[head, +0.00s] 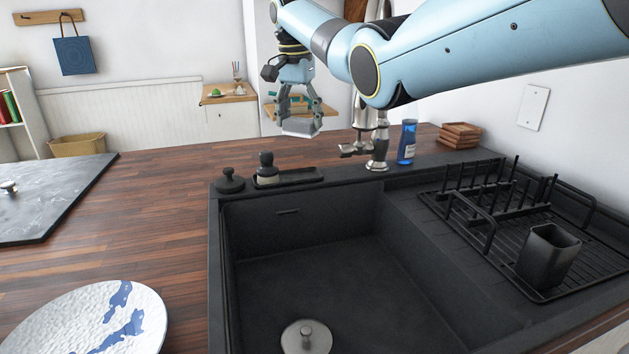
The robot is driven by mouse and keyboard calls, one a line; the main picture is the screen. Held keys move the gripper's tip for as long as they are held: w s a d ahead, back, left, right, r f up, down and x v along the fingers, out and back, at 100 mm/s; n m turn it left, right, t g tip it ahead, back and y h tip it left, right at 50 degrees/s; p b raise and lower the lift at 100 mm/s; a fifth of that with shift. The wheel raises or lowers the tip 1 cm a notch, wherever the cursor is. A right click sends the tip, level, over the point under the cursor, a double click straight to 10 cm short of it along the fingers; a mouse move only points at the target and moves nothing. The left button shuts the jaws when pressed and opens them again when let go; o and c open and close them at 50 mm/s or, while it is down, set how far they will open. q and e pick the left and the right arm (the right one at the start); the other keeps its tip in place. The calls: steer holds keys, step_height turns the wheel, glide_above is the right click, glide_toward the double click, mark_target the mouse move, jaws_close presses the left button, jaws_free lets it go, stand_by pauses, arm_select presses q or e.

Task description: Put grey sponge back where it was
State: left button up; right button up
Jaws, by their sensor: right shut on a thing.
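My right gripper (298,116) hangs above the counter behind the sink, its arm coming in from the upper right. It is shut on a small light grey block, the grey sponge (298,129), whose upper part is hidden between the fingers. The sponge is in the air, above a narrow black tray (305,177) on the sink's back ledge; its exact height cannot be told. A dark bottle with a pale label (266,170) stands at the tray's left end, and the tray's right part looks bare. My left gripper is not in view.
The black sink (310,270) holds only its drain plug (306,337). A faucet (376,150) and blue bottle (407,142) stand right of the tray. A black dish rack (475,225) with a dark cup (548,255) is at right. A plate (65,325) lies front left.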

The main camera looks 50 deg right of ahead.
step_height(320, 180, down, 10)
steer(key=shift+d+r, duration=0.1)
steer(key=shift+r, duration=0.1)
steer(key=shift+f, duration=0.1)
steer(key=o, duration=1)
steer(key=shift+f, duration=0.1)
steer(key=r, duration=0.4)
steer(key=a+r, duration=0.1)
steer(key=r, duration=0.7)
steer(key=shift+s+a+r, duration=0.2)
steer(key=shift+f, duration=0.1)
